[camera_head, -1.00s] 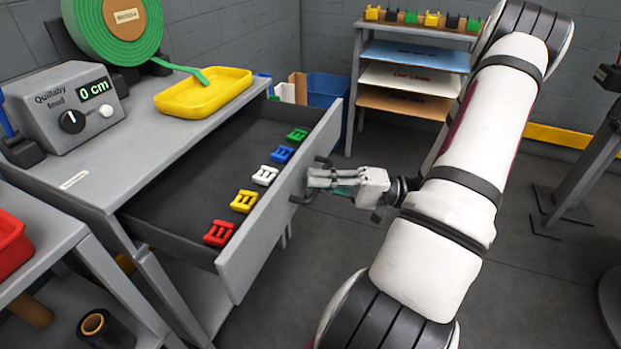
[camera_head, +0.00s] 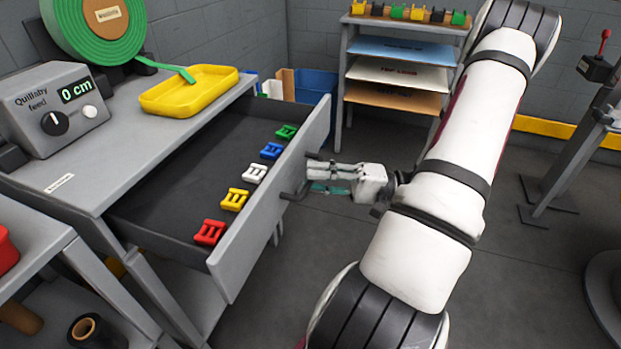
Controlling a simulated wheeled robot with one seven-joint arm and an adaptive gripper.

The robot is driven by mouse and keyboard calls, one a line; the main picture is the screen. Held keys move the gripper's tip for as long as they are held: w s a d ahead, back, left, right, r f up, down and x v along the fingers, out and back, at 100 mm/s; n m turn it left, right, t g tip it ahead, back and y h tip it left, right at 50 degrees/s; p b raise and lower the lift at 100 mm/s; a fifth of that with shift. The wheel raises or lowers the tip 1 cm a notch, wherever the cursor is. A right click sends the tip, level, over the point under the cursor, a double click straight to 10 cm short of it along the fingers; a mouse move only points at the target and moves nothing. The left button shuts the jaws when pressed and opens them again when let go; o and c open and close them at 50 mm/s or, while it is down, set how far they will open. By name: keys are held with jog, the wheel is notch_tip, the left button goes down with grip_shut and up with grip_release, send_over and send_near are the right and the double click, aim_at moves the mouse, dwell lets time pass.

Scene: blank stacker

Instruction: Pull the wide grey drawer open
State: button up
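The wide grey drawer (camera_head: 268,203) stands well out of the grey bench, open, with its dark inside showing. A dark bar handle (camera_head: 287,196) is on its front face. My gripper (camera_head: 312,179) is at the handle, on the outer side of the drawer front. Its fingers point left at the handle and appear spread, with a teal pad showing below the upper finger. The fingertips overlap the handle in this view, so I cannot tell whether they touch it.
Red (camera_head: 209,232), yellow, white, blue and green clips lie in the drawer along its front. A yellow tray (camera_head: 188,91) and feed box (camera_head: 62,110) stand on the bench. A shelf rack (camera_head: 397,73) is behind. The floor right of the drawer is clear beneath my arm.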

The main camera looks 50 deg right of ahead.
jog(key=v, duration=1)
jog(key=shift+s, duration=0.1)
